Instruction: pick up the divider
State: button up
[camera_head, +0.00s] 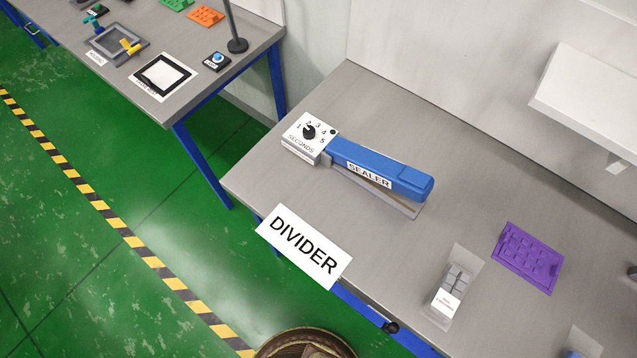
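A white sign reading "DIVIDER" (304,246) is at the front edge of the right-hand grey table (262,178). A clear bag (452,288) holding small grey blocks and bearing a white label lies near the table's front edge, right of the sign. A purple plate (527,257) with raised square shapes lies flat to the right of the bag. I cannot tell from the picture which object, if any, the sign names. My gripper is not in view.
A blue sealer (380,167) with a white seconds dial box (309,138) stands on the same table. A white shelf (590,95) juts from the wall. Another table at upper left holds several items. A brown round rim (305,343) shows at the bottom.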

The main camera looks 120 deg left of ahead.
aim_at(320, 259)
jog(key=k+j+u, duration=0.15)
jog(key=u, duration=3.5)
